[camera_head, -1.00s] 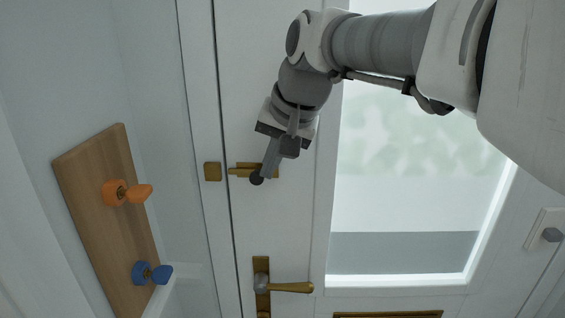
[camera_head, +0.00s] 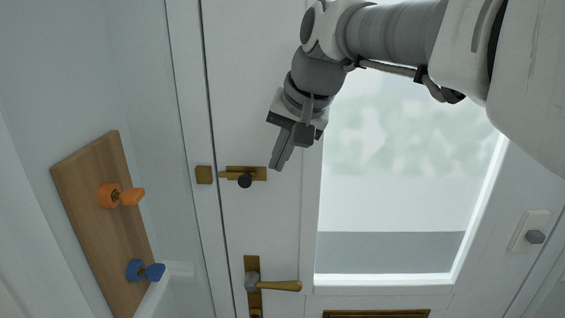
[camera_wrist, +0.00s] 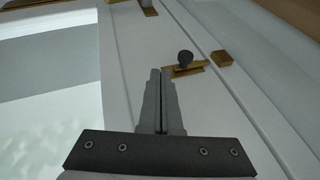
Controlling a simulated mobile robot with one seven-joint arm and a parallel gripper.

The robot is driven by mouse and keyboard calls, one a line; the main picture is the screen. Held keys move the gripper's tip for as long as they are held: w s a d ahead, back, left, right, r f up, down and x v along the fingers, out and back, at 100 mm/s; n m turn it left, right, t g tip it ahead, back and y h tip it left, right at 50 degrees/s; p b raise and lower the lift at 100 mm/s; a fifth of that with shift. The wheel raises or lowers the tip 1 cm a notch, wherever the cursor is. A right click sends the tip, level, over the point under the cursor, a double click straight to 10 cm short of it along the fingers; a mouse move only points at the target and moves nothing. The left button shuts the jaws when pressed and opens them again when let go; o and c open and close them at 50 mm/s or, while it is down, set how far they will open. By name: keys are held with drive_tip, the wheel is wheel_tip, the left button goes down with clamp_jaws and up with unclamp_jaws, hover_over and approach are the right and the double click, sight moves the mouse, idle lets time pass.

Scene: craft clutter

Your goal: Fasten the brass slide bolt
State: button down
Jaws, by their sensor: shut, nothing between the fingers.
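The brass slide bolt (camera_head: 258,173) is mounted on the white door near its left edge, with a dark round knob (camera_head: 245,181). Its bar tip points left toward the square brass keeper (camera_head: 204,174) on the frame; a small gap shows between them. The wrist view also shows the bolt (camera_wrist: 180,73), knob (camera_wrist: 184,59) and keeper (camera_wrist: 221,58), with the bar tip just short of the keeper. My gripper (camera_head: 278,165) is shut and empty, right of the knob and apart from it. Its fingertips (camera_wrist: 160,73) do not overlap the knob in the wrist view.
A brass door handle (camera_head: 275,286) is below the bolt. A bright window (camera_head: 400,150) fills the door's right part. A wooden board (camera_head: 90,200) with an orange knob (camera_head: 122,196) and a blue knob (camera_head: 145,271) is on the left wall.

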drive_tip(key=v, duration=0.8)
drive_tip(key=shift+r, duration=0.3)
drive_tip(key=shift+s+f, duration=0.1)
drive_tip(key=shift+s, duration=0.05)
drive_tip(key=s+d+f+n+h, duration=0.1)
drive_tip(key=s+d+f, duration=0.5)
drive_tip(key=s+f, duration=0.2)
drive_tip(key=s+d+f+t+h, duration=0.1)
drive_tip(key=s+d+f, duration=0.5)
drive_tip(key=f, duration=0.6)
drive_tip(key=shift+s+f+n+h, duration=0.3)
drive_tip(key=shift+s+n+h, duration=0.1)
drive_tip(key=shift+s+h, duration=0.4)
drive_tip(key=shift+d, duration=0.1)
